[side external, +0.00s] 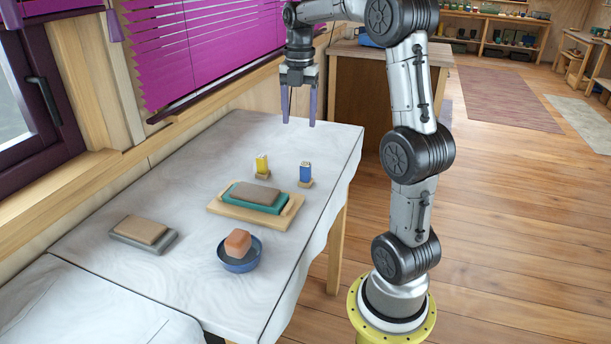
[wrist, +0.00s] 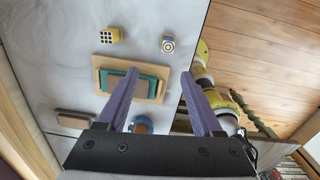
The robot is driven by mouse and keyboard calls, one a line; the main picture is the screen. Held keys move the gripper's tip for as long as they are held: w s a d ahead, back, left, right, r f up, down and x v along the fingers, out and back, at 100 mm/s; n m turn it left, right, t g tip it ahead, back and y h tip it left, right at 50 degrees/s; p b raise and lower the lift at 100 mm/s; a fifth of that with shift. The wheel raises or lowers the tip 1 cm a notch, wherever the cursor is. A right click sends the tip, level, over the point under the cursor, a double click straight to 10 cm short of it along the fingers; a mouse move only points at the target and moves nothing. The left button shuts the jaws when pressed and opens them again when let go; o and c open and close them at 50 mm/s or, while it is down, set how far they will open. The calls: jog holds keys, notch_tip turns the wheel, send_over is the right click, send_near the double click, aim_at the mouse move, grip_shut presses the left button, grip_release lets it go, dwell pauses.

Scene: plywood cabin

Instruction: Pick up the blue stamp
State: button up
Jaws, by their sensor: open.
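The blue stamp (side external: 305,172) stands upright on a small wooden base, near the right edge of the white-covered table. In the wrist view the blue stamp (wrist: 168,45) shows from above, with a ringed pattern on top. My gripper (side external: 299,122) is open and empty, its purple fingers pointing down, well above the table and apart from the stamp. In the wrist view my gripper (wrist: 161,74) has its fingers spread wide, with the stamp beyond their tips. A yellow stamp (side external: 262,165) stands left of the blue one; it also shows in the wrist view (wrist: 110,35).
A wooden tray (side external: 226,212) holds a green pad and a brown block. A blue bowl (side external: 240,266) with an orange block stands in front of it. A grey tray (side external: 143,243) with a tan block lies to the left. The table's far end is clear.

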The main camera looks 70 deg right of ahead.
aim_at(306, 163)
jog(key=shift+m, duration=0.3)
jog(key=f, duration=0.5)
jog(key=s+f, duration=0.1)
jog(key=f, duration=0.4)
jog(key=d+f, duration=0.1)
jog(key=f, duration=0.4)
jog(key=shift+s+d, duration=0.1)
jog(key=shift+s, duration=0.05)
jog(key=shift+c, duration=0.3)
grip_shut()
